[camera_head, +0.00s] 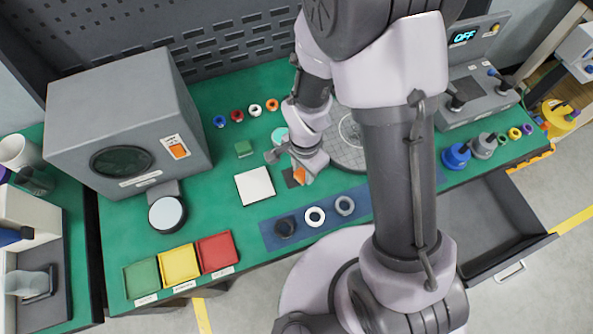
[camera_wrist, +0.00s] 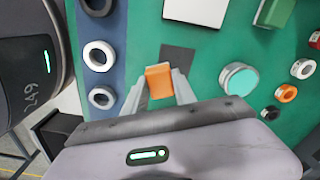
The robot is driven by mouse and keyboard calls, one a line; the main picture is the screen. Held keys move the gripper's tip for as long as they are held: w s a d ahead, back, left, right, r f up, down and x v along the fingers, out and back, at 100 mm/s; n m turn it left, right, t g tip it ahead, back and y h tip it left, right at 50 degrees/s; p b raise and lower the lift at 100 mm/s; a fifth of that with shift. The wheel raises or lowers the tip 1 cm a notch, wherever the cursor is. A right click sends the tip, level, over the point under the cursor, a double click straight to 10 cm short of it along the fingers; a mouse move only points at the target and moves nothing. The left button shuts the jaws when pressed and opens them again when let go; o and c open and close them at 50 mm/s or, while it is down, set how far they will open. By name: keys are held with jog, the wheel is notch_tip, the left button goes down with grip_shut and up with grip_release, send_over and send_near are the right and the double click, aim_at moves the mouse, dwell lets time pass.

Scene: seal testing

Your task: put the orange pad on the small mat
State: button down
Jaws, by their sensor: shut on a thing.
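The orange pad (camera_wrist: 159,82) is between the two fingers of my gripper (camera_wrist: 160,88), which is shut on it. In the head view the orange pad (camera_head: 300,175) shows at the tip of my gripper (camera_head: 303,170). The small mat (camera_wrist: 178,58), a dark square, lies flat on the green bench just beyond the pad in the wrist view. In the head view the small mat (camera_head: 290,179) is partly hidden by the gripper and pad. I cannot tell whether the pad touches the mat.
A white square plate (camera_head: 255,186) lies left of the small mat. A blue strip (camera_head: 270,238) with several rings lies in front. A teal-topped round piece (camera_wrist: 240,80) stands close to the gripper. A green block (camera_head: 243,148) and several coloured rings are behind. An open drawer (camera_head: 490,225) is at right.

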aim_at(297, 170)
jog(key=shift+w+a+f, duration=0.1)
jog(key=shift+w+a, duration=0.7)
jog(key=shift+w, duration=0.25)
notch_tip(297, 170, down, 4)
jog(key=shift+r+b, duration=0.1)
jog(key=shift+b, duration=1.05)
jog(key=shift+r, duration=0.15)
jog(key=c, duration=1)
grip_release()
